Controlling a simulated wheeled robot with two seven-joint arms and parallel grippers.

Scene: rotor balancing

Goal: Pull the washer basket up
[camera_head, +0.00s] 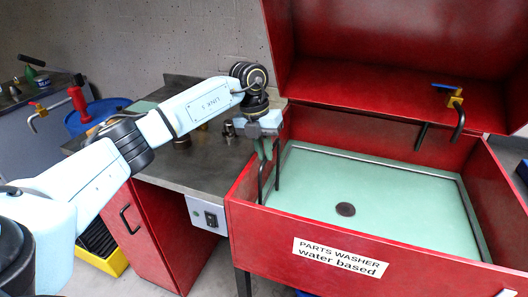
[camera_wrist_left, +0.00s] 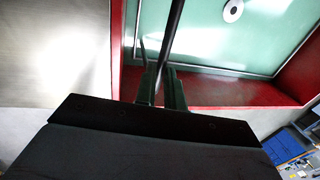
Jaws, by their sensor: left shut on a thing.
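The red parts washer (camera_head: 330,250) stands open with pale green fluid (camera_head: 390,195) inside. A dark handle (camera_head: 277,172) rises from the left end of its tank, with two upright legs showing. The basket's body does not show; the fluid looks opaque. My left gripper (camera_head: 265,153) points down over the tank's left end and is shut on the top of this handle. In the left wrist view, my left gripper's fingers (camera_wrist_left: 160,88) close on the dark handle (camera_wrist_left: 176,32), which runs off over the green surface. My right gripper is not in view.
The raised red lid (camera_head: 390,60) stands behind the tank. A blue-handled tap (camera_head: 457,105) is at its back right. A grey bench (camera_head: 200,165) with small metal parts adjoins on the left. A dark round disc (camera_head: 345,209) shows in the green surface.

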